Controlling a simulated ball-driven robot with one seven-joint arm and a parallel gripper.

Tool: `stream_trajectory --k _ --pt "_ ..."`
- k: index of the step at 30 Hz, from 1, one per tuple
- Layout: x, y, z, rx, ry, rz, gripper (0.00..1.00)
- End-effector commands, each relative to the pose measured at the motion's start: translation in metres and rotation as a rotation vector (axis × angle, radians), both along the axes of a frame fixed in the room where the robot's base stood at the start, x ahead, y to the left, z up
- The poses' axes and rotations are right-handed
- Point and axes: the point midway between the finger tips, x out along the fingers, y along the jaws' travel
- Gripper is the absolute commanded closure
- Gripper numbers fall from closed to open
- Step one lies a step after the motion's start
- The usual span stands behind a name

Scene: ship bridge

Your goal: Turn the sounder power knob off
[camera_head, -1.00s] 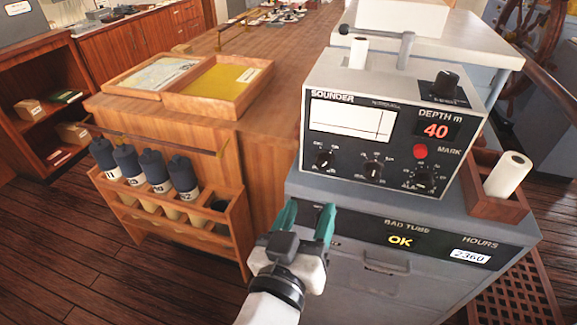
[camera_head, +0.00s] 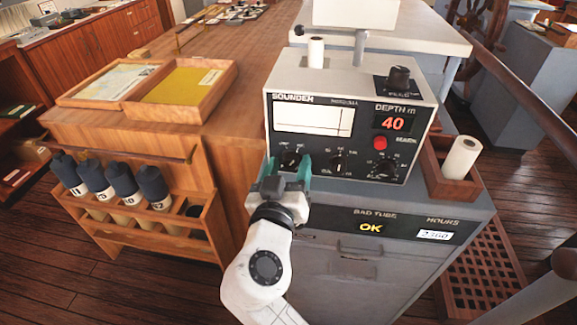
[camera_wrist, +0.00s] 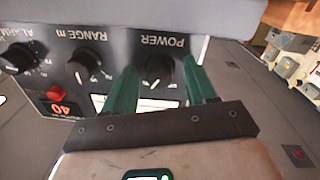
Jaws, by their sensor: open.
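The sounder (camera_head: 350,84) is a white box with a dark front panel, standing on a grey cabinet. Its power knob (camera_head: 290,159) is the black left one in the lower row. In the wrist view, the power knob (camera_wrist: 158,70) shows upside down under the POWER label, between my two green fingers. My gripper (camera_head: 287,164) is open in front of the knob, with a finger to each side; it also shows in the wrist view (camera_wrist: 160,72). Gaps show between knob and fingers. The pointer's exact setting is too small to read.
The range knob (camera_head: 338,161) and alarm knob (camera_head: 383,167) sit to the right, below the lit red depth display (camera_head: 394,123) and red mark button (camera_head: 380,143). A wooden box with a paper roll (camera_head: 461,158) is at the right. A rack of dark-capped tubes (camera_head: 122,180) is at the left.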

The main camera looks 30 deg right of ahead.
Motion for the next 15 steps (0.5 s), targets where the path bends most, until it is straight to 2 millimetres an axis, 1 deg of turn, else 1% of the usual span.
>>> stream_trajectory --k 5,15 --pt "0.0 -0.0002 -0.0001 0.0 0.0 0.0 0.43" --pt "-0.0002 -0.0001 0.0001 0.0 0.0 -0.001 0.75"
